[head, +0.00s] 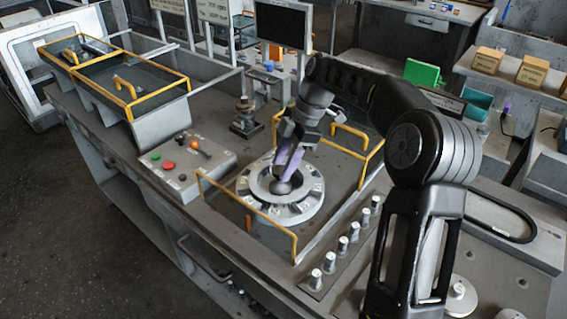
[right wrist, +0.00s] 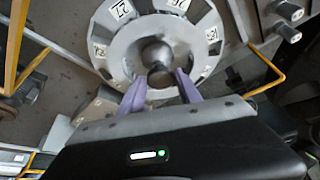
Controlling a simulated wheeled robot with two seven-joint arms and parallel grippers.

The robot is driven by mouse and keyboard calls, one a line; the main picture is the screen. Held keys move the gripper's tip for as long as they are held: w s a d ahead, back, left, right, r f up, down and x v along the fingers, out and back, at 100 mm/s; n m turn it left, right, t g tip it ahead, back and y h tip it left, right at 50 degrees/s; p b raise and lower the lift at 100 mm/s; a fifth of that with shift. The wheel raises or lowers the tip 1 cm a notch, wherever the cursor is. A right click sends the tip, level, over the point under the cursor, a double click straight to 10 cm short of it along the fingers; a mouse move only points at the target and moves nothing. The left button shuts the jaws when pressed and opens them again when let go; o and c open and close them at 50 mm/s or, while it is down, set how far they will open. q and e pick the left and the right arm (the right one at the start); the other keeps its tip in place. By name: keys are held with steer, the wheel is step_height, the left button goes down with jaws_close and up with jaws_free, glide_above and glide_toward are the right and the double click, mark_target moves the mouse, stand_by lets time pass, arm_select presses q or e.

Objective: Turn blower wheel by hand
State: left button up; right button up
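The blower wheel (head: 308,207) is a grey ring with dark slots and small white labels, lying flat in the middle of the bench. Its raised round hub (head: 281,187) also shows in the right wrist view (right wrist: 155,55). My right gripper (head: 285,172) reaches down to the hub from above. In the right wrist view its two purple fingers (right wrist: 160,76) stand apart, one on each side of the hub's darker end, with what looks like a small gap. Whether either fingertip touches the hub is unclear. My left gripper is not in view.
Yellow rails (head: 248,215) flank the wheel. A control box (head: 187,162) with coloured buttons stands to its left, and a row of metal pegs (head: 342,245) to its right. Yellow-edged trays (head: 130,80) and a dark monitor (head: 284,25) are behind.

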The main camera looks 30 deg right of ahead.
steer(key=o, duration=0.4)
steer(key=shift+c, duration=0.2)
steer(key=shift+r, duration=0.1)
steer(key=p+v, duration=0.7)
steer(key=shift+d+r, duration=0.2)
steer(key=shift+r, duration=0.05)
steer(key=shift+f, duration=0.1)
